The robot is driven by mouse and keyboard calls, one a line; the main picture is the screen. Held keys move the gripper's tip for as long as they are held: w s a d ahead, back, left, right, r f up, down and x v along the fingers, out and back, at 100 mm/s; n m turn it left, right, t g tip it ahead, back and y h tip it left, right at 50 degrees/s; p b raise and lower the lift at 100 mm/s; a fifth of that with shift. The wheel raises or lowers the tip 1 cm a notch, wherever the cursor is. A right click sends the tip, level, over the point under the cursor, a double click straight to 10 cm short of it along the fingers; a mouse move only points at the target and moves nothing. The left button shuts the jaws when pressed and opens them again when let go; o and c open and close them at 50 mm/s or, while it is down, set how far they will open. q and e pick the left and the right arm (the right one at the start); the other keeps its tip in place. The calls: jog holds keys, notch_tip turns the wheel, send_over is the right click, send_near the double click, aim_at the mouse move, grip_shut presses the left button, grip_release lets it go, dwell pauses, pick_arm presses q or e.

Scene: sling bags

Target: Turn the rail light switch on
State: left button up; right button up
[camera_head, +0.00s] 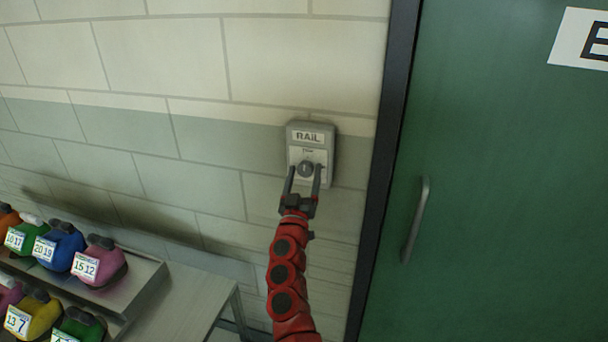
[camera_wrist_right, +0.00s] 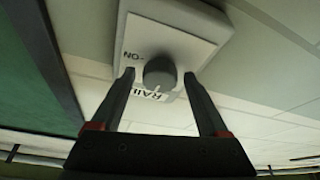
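The rail light switch is a grey wall box (camera_head: 328,140) with a "RAIL" label and a round dark knob (camera_head: 306,168). My right gripper (camera_head: 304,172) reaches up to it with its fingers spread, one on each side of the knob. In the right wrist view the box (camera_wrist_right: 185,28) fills the upper middle, and the knob (camera_wrist_right: 159,71) sits between the open fingertips (camera_wrist_right: 158,80). Gaps show between the knob and both fingers. An "ON" mark shows beside the knob there. My left gripper is not in view.
A green door (camera_head: 490,200) with a handle (camera_head: 416,220) and dark frame stands to the right of the switch. At lower left, a table (camera_head: 190,300) bears colourful numbered sling bags (camera_head: 98,264) on a tiered stand. The brick wall around the switch is clear.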

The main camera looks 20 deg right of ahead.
grip_shut()
jog(key=shift+m, duration=0.4)
jog(key=m+g+h, duration=0.1)
jog(key=m, duration=0.2)
jog(key=m+g+h+b, duration=0.1)
jog(key=m+h, duration=0.1)
jog(key=m, duration=0.1)
jog(key=shift+w+a, duration=0.1)
jog(key=shift+a, duration=0.05)
jog(key=m+g+h, duration=0.1)
jog(key=m, duration=0.2)
jog(key=shift+b, duration=0.3)
jog(key=m+g+h+b, duration=0.1)
jog(key=m, duration=0.2)
jog(key=shift+a+m+g, duration=0.1)
jog(key=shift+m+g, duration=0.2)
jog(key=shift+m, duration=0.1)
jog(key=m+g+b, duration=0.1)
jog(key=m+g, duration=0.1)
jog(key=m, duration=0.2)
jog(key=shift+w+a+r+m+h, duration=0.1)
jog(key=shift+m+h, duration=0.3)
jog(key=m+g+b, duration=0.1)
jog(key=m+g, duration=0.1)
jog(key=m, duration=0.3)
jog(key=shift+r, duration=0.15)
jog(key=shift+m+g+y, duration=0.3)
jog(key=shift+m, duration=0.1)
